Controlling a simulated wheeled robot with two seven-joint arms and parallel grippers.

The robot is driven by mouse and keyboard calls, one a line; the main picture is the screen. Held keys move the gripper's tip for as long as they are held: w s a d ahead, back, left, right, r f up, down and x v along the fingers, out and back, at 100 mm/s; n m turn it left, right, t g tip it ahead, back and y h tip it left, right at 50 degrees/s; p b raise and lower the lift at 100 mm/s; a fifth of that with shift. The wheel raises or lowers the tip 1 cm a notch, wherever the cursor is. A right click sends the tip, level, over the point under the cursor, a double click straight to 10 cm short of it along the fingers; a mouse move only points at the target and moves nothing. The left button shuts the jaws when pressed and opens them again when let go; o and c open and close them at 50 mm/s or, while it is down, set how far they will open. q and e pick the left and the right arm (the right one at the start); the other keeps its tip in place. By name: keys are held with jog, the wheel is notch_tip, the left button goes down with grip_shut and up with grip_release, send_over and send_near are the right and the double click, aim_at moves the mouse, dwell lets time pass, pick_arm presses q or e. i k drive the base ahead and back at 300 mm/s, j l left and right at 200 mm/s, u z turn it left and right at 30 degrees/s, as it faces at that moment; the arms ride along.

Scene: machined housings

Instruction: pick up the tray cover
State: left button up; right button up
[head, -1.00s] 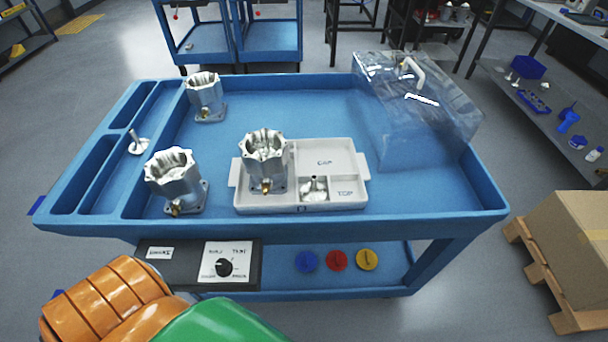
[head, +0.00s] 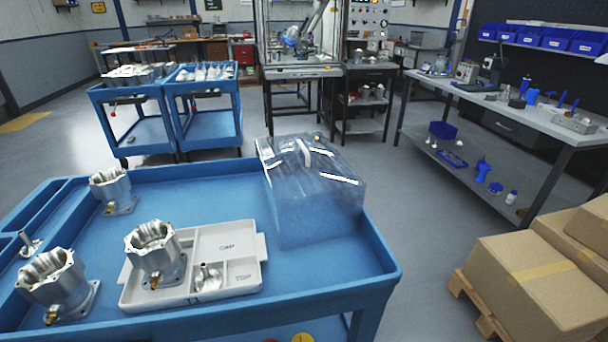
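The tray cover (head: 318,200) is a clear, box-shaped cover with a pale handle (head: 304,152) on top. It stands at the right end of the blue cart (head: 345,296) in the head view. To its left lies a white divided tray (head: 215,290), apart from the cover. One metal housing (head: 156,252) stands in the tray's left compartment, and a small metal part (head: 207,277) lies in a front compartment. Neither of my grippers shows in the head view.
Two more housings stand on the cart, one at the back left (head: 112,190) and one at the front left (head: 58,286). Cardboard boxes (head: 530,268) on a pallet stand right of the cart. A workbench (head: 520,115) is beyond. Floor between them is clear.

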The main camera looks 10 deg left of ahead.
aim_at(312, 195)
jog(key=i+l+u, duration=0.2)
jog(key=l, duration=0.3)
jog(key=i+l+u, duration=0.2)
jog(key=l, duration=0.35)
jog(key=l+u, duration=0.25)
jog(key=l, duration=0.25)
jog(key=i+l+u, duration=0.2)
jog(key=l, duration=0.4)
jog(key=i+l+u, duration=0.4)
jog(key=l, duration=0.25)
jog(key=i+l+u, duration=0.4)
jog(key=l, duration=0.4)
jog(key=i+l+u, duration=0.2)
jog(key=l, duration=0.2)
